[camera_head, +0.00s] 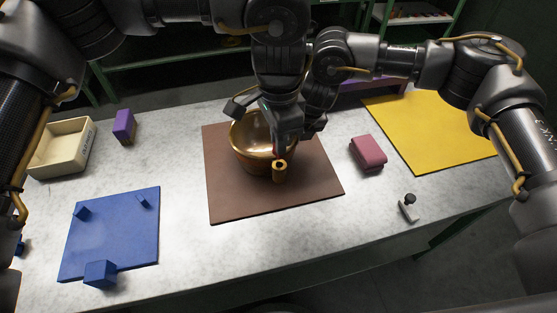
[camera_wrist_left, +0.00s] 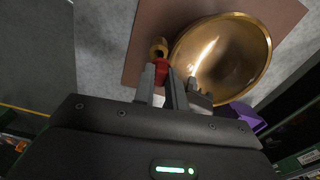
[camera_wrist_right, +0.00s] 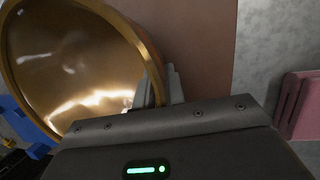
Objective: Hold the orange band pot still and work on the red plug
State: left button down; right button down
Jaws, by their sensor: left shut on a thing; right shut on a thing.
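The plug is hidden in the head view. My right gripper (camera_wrist_right: 158,90) is shut on the pot's rim, with the pot bowl (camera_wrist_right: 65,65) to its left. Its fingers are hidden in the head view.
A pink block (camera_head: 368,152) and a yellow mat (camera_head: 430,135) lie right. A small grey piece with a black knob (camera_head: 408,207) is front right. A blue mat (camera_head: 112,235) with blue blocks, a cream bin (camera_head: 62,148) and a purple block (camera_head: 123,126) are left. My arms crowd close together above the pot.

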dwell(0.4)
jog(key=c, duration=1.4)
grip_release()
jog(key=shift+r, duration=0.15)
jog(key=v, duration=1.1)
jog(key=shift+d+r, duration=0.2)
jog(key=shift+r, duration=0.15)
jog(key=shift+s, duration=0.1)
